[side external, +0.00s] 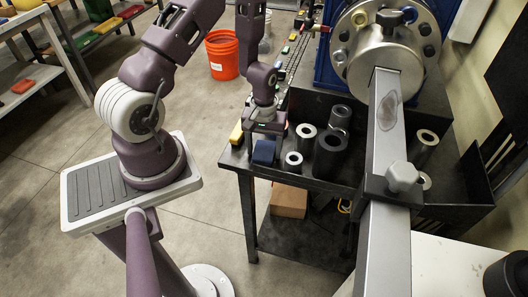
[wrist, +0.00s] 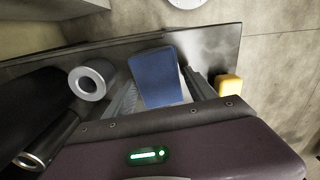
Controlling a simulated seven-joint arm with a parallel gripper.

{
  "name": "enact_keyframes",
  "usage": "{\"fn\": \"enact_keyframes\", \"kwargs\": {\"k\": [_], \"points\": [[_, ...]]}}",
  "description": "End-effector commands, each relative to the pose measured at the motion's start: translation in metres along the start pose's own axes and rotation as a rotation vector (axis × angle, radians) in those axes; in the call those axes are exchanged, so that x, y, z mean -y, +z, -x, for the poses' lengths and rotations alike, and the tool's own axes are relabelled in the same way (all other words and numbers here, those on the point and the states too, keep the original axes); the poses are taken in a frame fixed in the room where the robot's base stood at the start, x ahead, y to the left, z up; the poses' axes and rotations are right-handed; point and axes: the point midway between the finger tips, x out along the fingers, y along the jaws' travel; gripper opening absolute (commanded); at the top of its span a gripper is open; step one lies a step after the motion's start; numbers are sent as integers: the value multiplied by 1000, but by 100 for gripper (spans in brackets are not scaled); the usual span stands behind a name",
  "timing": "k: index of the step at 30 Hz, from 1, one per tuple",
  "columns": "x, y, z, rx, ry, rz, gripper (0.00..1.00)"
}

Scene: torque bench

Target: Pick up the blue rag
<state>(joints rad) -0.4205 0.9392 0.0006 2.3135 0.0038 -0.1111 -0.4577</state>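The blue rag (wrist: 157,77) is a folded, block-like blue piece near the corner of the dark bench. In the side view the blue rag (side external: 264,152) shows at the bench's near left corner, just below my gripper (side external: 266,132). In the wrist view my gripper (wrist: 163,98) has its two fingers apart, one on each side of the rag. The rag's lower edge lies between the fingertips. I cannot tell whether either finger touches it.
A grey metal ring (wrist: 87,83) stands left of the rag, and a yellow block (wrist: 230,87) lies right near the bench edge. Several dark and grey sockets (side external: 331,153) crowd the bench (side external: 290,179) to the right. An orange bucket (side external: 222,55) stands on the floor behind.

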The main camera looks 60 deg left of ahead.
Motion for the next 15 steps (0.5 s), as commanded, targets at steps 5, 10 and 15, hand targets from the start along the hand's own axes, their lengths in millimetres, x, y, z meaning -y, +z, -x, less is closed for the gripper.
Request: {"fn": "enact_keyframes", "kwargs": {"k": [5,10,15], "points": [[0,0,0,0,0,0,27],[0,0,0,0,0,0,15],[0,-1,5,-2,1,0,15]]}}
